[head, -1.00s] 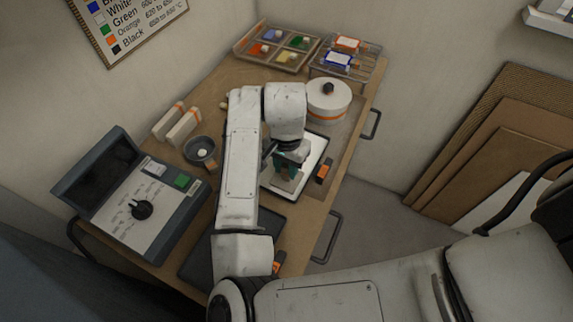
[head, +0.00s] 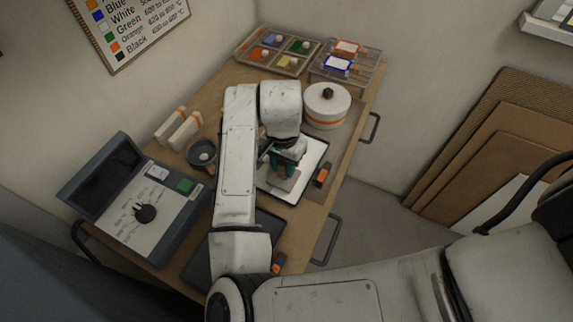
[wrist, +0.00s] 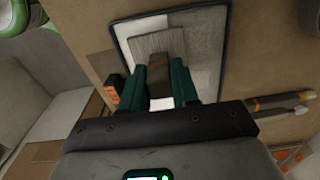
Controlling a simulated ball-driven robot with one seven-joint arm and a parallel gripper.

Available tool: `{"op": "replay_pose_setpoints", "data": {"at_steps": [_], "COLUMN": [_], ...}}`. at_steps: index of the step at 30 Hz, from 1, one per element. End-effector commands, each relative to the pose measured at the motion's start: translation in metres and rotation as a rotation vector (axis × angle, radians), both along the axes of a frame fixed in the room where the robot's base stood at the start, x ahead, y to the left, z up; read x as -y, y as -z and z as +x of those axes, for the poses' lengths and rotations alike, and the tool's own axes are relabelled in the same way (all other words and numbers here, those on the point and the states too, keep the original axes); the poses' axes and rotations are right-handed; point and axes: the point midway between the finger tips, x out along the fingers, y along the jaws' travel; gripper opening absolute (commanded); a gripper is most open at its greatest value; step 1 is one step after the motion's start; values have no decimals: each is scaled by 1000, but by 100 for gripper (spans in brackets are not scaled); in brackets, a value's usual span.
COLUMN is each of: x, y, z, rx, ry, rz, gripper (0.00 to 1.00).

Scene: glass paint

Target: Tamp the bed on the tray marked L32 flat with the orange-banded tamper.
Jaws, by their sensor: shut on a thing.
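My gripper (head: 284,160) has green fingers and is shut on the tamper, a block with a flat grey-brown plate. The plate is over the tray (head: 293,203), which has a dark rim and a pale bed (head: 311,152). I cannot tell whether the plate touches the bed. An orange tag (head: 322,175) is at the tray's right; its marking is unreadable.
A white lidded drum (head: 326,108) stands behind the tray. A dark slab (head: 240,262) with an orange tag lies in front. A grey bowl (head: 202,154) and a control box (head: 150,215) are at left. Colour trays (head: 277,50) stand at the back.

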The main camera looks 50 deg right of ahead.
Motion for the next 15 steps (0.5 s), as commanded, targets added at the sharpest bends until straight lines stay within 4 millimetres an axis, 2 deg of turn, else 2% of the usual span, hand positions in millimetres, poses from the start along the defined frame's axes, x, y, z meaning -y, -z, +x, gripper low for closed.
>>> {"op": "replay_pose_setpoints", "data": {"at_steps": [15], "x": [-7], "y": [0], "z": [43], "rx": [-1], "ry": [-1], "rz": [0], "gripper": [5]}}
